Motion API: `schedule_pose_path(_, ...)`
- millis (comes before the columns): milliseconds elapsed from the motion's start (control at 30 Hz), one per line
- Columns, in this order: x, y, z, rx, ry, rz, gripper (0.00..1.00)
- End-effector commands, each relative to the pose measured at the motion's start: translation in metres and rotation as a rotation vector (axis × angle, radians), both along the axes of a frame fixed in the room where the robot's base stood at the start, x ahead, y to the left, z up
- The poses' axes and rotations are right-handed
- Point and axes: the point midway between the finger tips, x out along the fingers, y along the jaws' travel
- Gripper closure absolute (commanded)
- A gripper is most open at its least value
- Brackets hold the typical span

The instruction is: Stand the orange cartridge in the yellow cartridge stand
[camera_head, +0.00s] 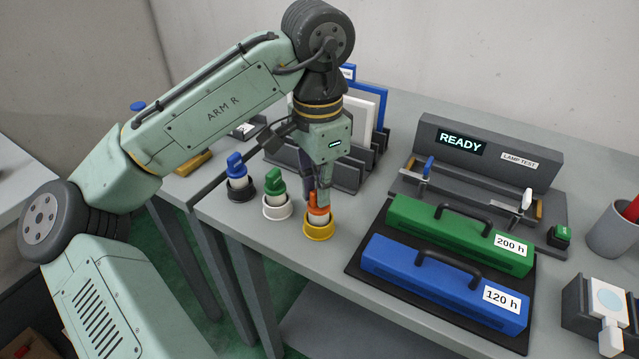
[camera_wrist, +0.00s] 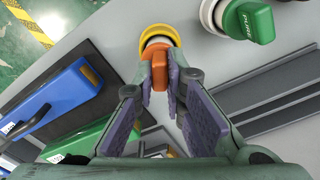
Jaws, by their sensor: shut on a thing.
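The orange cartridge (camera_head: 318,211) stands upright in the yellow cartridge stand (camera_head: 319,231), at the right end of a row of stands near the table's front edge. In the wrist view the orange top of the cartridge (camera_wrist: 160,66) lies between my fingertips, with the yellow stand (camera_wrist: 160,31) around its white lower body. My gripper (camera_head: 321,192) points down from above and is shut on the orange top. In the wrist view my gripper (camera_wrist: 161,75) has purple pads on both sides of it. How deep the cartridge sits is hard to tell.
A green cartridge (camera_head: 275,186) in a white stand and a blue cartridge (camera_head: 237,173) in a black stand are close on the left. Green (camera_head: 450,230) and blue (camera_head: 440,280) cases lie to the right. A rack (camera_head: 345,172) stands behind my gripper.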

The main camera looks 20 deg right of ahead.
Motion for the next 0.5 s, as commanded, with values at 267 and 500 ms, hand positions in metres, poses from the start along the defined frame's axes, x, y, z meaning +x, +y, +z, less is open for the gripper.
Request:
schedule_pose_path(267, 0.0001, 0.0000, 0.0007, 0.000, 0.000, 0.000, 0.79)
schedule_pose_path(500, 0.0001, 0.0000, 0.0006, 0.000, 0.000, 0.000, 0.65)
